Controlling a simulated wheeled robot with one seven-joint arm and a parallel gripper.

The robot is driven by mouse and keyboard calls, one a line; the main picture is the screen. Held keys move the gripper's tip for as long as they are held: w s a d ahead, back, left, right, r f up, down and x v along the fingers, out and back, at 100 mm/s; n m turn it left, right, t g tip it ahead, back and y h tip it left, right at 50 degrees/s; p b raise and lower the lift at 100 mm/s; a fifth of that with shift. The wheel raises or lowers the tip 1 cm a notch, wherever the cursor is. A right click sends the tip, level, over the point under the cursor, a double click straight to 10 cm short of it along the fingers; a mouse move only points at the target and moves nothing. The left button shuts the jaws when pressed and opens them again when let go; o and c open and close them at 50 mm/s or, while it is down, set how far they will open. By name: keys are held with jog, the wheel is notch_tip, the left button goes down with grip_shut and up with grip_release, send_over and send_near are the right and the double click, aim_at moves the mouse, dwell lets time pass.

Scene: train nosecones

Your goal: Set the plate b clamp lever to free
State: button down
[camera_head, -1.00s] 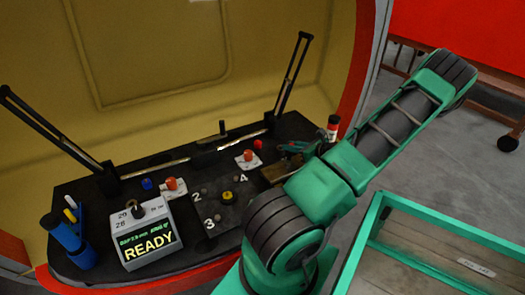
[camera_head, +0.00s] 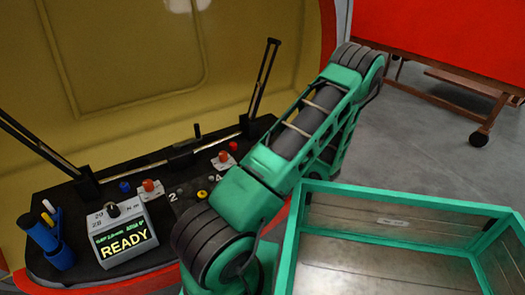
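The black desk (camera_head: 110,172) carries two long upright black levers, one at the left (camera_head: 35,140) and one at the right (camera_head: 262,80). A short black handle (camera_head: 197,131) stands on the bar between them. Two red-orange knobs sit on white plates, one nearer the left (camera_head: 150,186) and one farther right (camera_head: 224,157). I cannot read a letter on either plate, so I cannot tell which part is the plate b clamp lever. My green arm crosses the right part of the desk and hides it. My gripper is not visible.
A grey box reading READY (camera_head: 124,242) stands at the desk's front left beside a blue pen cup (camera_head: 50,246). A yellow knob (camera_head: 202,194) is near my arm. A green-framed open tray (camera_head: 400,202) fills the lower right. A red-topped trolley (camera_head: 440,50) stands behind.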

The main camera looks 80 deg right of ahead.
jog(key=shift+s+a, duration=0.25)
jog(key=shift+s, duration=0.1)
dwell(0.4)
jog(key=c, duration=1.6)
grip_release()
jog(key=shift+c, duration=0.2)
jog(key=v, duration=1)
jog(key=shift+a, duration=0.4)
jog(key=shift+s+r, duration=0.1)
